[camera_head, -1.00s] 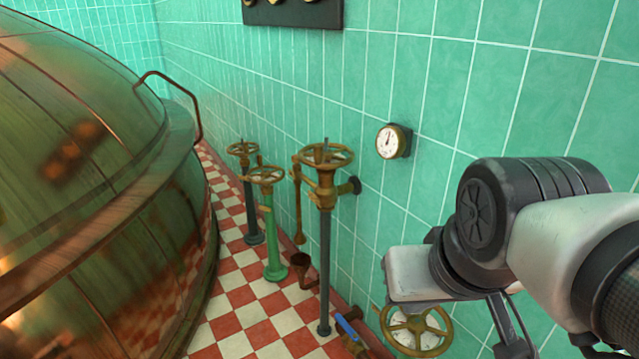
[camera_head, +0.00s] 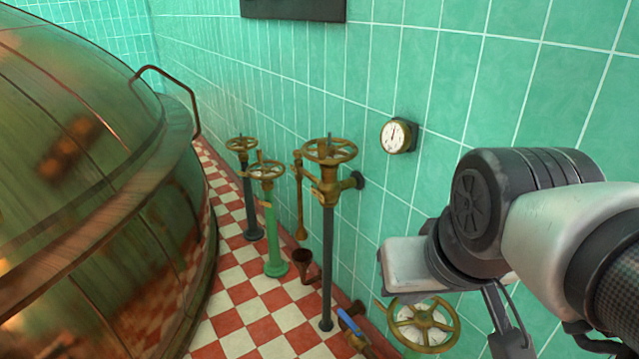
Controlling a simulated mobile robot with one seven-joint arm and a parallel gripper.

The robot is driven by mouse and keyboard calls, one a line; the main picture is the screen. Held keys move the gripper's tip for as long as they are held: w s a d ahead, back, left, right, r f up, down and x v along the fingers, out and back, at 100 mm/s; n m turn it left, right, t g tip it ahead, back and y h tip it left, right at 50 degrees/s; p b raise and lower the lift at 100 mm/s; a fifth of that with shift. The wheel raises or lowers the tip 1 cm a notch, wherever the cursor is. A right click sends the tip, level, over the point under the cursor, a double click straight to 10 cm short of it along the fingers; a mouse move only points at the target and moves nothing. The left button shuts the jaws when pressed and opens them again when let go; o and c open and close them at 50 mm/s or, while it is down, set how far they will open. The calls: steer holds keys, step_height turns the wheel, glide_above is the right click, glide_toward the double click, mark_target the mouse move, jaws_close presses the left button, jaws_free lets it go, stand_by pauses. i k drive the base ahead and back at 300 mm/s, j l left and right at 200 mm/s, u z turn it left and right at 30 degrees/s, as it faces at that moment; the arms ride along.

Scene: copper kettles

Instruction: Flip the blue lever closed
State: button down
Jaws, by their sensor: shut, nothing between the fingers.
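The blue lever (camera_head: 350,323) is small and low, near the bottom edge in the head view. It slants from upper left to lower right, on top of a brass valve fitting (camera_head: 358,342) near the foot of the wall. I cannot tell from here whether the lever lies along its pipe or across it. My arm comes in from the right and stays above and to the right of the lever. My gripper's fingers cannot be made out in this view. Nothing of mine is seen touching the lever.
A large copper kettle (camera_head: 90,190) fills the left. Checkered floor (camera_head: 240,315) lies between.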

mark_target(349, 322)
steer(key=i+j+z, duration=0.1)
steer(key=j, duration=0.45)
steer(key=i+j+z, duration=0.1)
steer(key=j, duration=0.45)
steer(key=i+j, duration=0.2)
steer(key=j, duration=0.35)
steer(key=i+j+z, duration=0.15)
steer(key=j, duration=0.4)
steer(key=k, duration=0.05)
